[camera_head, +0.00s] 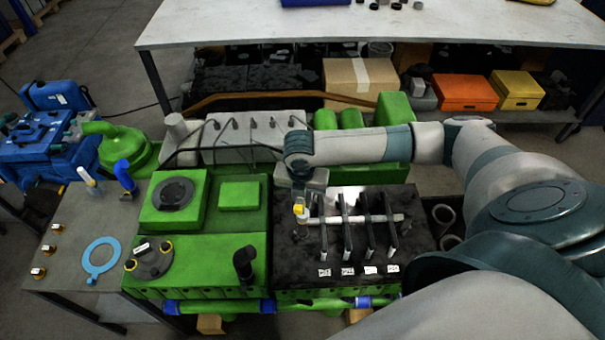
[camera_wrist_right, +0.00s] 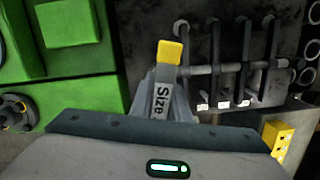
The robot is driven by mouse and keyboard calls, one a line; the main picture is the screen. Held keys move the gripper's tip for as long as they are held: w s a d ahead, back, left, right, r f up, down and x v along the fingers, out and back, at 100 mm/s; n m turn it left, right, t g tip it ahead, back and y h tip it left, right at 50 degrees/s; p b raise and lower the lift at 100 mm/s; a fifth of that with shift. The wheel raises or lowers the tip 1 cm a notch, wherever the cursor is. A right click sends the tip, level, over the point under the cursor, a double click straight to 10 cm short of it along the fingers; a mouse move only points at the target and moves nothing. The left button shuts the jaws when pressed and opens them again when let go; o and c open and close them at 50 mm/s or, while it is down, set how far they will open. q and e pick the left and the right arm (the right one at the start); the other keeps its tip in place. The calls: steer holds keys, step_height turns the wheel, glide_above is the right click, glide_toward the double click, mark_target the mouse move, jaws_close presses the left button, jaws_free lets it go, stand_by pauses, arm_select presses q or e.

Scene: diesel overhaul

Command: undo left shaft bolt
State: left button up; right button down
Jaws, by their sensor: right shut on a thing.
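My right gripper (camera_head: 300,192) points down over the left end of the rocker shaft (camera_head: 372,219). It is shut on a grey tool with a yellow end (camera_head: 299,209) and a "Size" label; the tool also shows in the wrist view (camera_wrist_right: 161,100). The yellow end is beside the shaft's left end, and I cannot tell whether they touch. The shaft is a pale horizontal bar with several dark upright rockers across it; it also shows in the wrist view (camera_wrist_right: 212,69). I cannot make out the left shaft bolt; the tool may hide it. My left gripper is not in view.
Green engine covers (camera_head: 200,262) lie left of the dark engine top. A black upright fitting (camera_head: 244,263) stands near them. A grey side table (camera_head: 75,235) at left holds a blue ring (camera_head: 101,258) and small brass parts. A white workbench (camera_head: 380,25) stands behind.

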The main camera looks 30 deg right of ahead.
steer(key=shift+r, duration=0.15)
steer(key=shift+r, duration=0.65)
